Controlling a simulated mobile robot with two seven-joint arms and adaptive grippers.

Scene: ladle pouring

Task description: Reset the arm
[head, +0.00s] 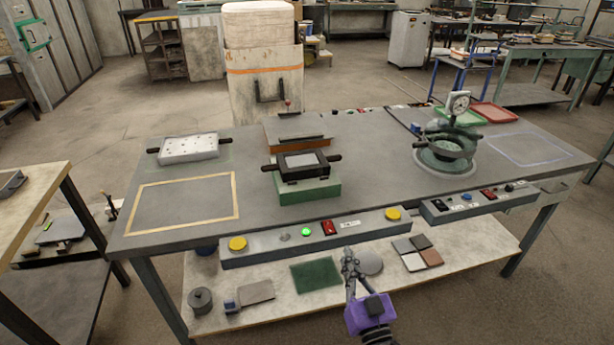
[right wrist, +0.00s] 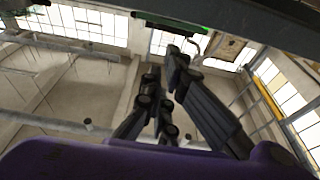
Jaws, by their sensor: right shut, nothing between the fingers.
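My right gripper (head: 348,256) comes up from the bottom of the head view, in front of the workbench's front edge and over the lower shelf. It is shut and holds nothing. In the right wrist view its dark fingers (right wrist: 165,78) point up, with windows and the ceiling behind them. The ladle-like green vessel with handles (head: 446,150) sits on a round base at the right of the bench, apart from my gripper. My left gripper is not in view.
The grey workbench (head: 375,190) carries a black-framed mould on a green block (head: 308,188), a white perforated plate (head: 189,148) and a dial gauge (head: 458,104). Button panels (head: 318,236) line its front edge. The lower shelf (head: 235,270) holds tiles and small parts.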

